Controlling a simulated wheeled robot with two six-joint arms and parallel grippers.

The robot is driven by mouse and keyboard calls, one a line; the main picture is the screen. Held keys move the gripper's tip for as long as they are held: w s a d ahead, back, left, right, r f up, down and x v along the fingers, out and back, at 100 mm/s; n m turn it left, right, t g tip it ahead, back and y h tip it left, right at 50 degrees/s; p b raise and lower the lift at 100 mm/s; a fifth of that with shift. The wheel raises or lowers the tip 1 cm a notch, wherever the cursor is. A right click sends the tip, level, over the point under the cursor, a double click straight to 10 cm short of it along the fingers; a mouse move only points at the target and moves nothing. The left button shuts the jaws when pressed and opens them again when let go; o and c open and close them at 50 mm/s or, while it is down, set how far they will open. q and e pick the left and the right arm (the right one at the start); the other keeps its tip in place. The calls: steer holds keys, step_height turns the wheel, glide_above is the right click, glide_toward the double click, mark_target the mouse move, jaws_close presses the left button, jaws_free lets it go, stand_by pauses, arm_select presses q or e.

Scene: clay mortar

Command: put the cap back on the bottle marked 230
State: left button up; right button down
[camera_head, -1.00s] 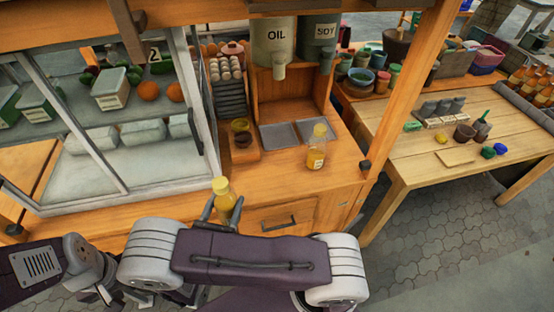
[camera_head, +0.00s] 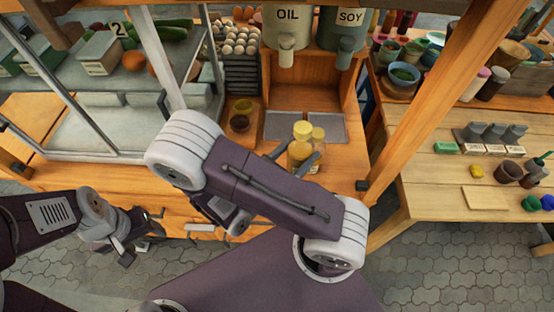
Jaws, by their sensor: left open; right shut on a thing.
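Two small bottles with yellow tops are close together on the right of the wooden counter, in front of the metal trays. My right gripper (camera_head: 296,156) is shut on the nearer bottle (camera_head: 298,150), which is upright. The farther bottle (camera_head: 317,137) is just behind it to the right and partly hidden. I cannot tell whether the two touch, or whether the held one rests on the counter. I cannot read a 230 mark on either, and no loose cap shows. My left gripper (camera_head: 134,248) is open and empty, low on the left in front of the counter.
Behind the bottles are metal trays (camera_head: 290,127) under the OIL (camera_head: 287,30) and SOY (camera_head: 342,30) dispensers. Small dark bowls (camera_head: 239,122) and an egg stack (camera_head: 237,43) stand to their left. A glass case is at left. A wooden post (camera_head: 425,95) bounds the right side.

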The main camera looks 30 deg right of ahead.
steer(key=w+f, duration=0.7)
steer(key=w, duration=0.4)
steer(key=shift+w+a, duration=0.35)
steer(key=shift+a, duration=0.05)
steer(key=shift+f, duration=0.15)
step_height(320, 180, down, 4)
steer(key=shift+r, duration=0.1)
steer(key=shift+f, duration=0.2)
steer(key=shift+c, duration=1.8)
jaws_free()
